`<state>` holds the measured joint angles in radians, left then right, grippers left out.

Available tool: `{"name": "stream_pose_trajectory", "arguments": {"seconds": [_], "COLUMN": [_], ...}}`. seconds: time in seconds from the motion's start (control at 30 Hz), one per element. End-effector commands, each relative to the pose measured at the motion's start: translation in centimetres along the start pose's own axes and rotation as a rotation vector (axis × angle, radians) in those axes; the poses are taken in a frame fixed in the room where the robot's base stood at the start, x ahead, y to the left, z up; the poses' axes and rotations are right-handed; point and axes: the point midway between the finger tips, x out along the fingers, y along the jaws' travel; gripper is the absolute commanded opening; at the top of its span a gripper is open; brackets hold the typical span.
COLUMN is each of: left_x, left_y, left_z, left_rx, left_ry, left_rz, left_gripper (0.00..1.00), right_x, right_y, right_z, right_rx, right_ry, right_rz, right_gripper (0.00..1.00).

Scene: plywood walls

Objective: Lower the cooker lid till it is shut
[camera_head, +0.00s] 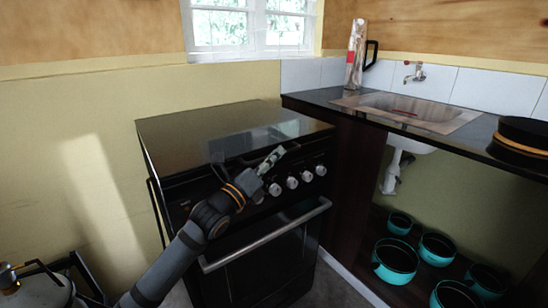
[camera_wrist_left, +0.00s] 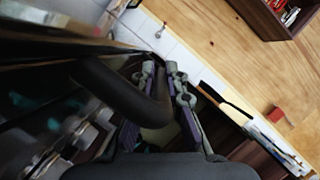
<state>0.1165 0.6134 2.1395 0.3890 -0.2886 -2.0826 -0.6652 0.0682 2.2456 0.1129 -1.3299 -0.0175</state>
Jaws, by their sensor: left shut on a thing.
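The cooker (camera_head: 262,250) stands against the yellow wall. Its dark glossy lid (camera_head: 200,128) lies flat or nearly flat over the top; I cannot tell whether a small gap is left at the front edge. My left gripper (camera_head: 272,160) is at the lid's front edge, above the row of knobs. In the left wrist view, a black curved handle bar (camera_wrist_left: 120,95) runs between the fingers of my left gripper (camera_wrist_left: 165,75), which is shut on it. The fingers hide part of the bar. My right gripper is in neither view.
Silver knobs (camera_head: 292,182) and the oven door handle (camera_head: 266,236) jut out below the lid. A counter with a sink (camera_head: 410,110) adjoins on the right, teal pots (camera_head: 395,262) below it. A gas bottle (camera_head: 35,292) stands at lower left.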

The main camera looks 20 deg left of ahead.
Motion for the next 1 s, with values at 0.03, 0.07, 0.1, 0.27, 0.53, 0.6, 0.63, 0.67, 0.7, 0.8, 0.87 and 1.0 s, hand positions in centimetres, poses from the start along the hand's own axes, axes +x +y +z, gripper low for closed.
{"name": "stream_pose_trajectory", "arguments": {"seconds": [0.03,0.07,0.1,0.27,0.53,0.6,0.63,0.67,0.7,0.8,0.87,1.0], "left_x": [-0.2,-0.2,-0.2,-0.2,-0.1,-0.1,-0.1,-0.1,-0.1,-0.1,-0.1,0.4], "left_y": [0.7,0.8,0.8,0.9,0.8,0.7,0.7,0.7,0.7,0.6,0.5,-0.5], "left_z": [-0.5,-0.5,-0.6,-0.6,-0.5,-0.4,-0.4,-0.4,-0.4,-0.3,-0.3,0.8], "left_rx": [-0.005,-0.005,-0.005,-0.005,-0.004,-0.003,-0.003,-0.003,-0.003,-0.002,-0.002,0.001], "left_ry": [0.011,0.011,0.011,0.012,0.01,0.009,0.009,0.008,0.008,0.007,0.006,0.005], "left_rz": [0.017,0.018,0.019,0.021,0.018,0.017,0.016,0.016,0.015,0.014,0.013,0.009], "left_gripper": [0.0,0.0,0.0,0.0,0.21,0.21,0.21,0.21,0.21,0.21,0.21,0.21], "right_x": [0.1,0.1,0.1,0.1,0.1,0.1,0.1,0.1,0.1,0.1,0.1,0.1], "right_y": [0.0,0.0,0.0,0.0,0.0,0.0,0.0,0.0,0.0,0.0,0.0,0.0], "right_z": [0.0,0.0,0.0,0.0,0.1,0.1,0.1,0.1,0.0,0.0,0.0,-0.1], "right_rx": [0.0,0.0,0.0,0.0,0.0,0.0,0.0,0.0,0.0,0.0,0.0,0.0], "right_ry": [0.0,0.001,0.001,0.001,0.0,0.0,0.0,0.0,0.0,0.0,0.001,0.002], "right_rz": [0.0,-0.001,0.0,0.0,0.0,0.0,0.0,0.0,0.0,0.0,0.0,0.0], "right_gripper": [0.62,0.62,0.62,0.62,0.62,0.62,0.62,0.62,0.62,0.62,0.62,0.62]}}
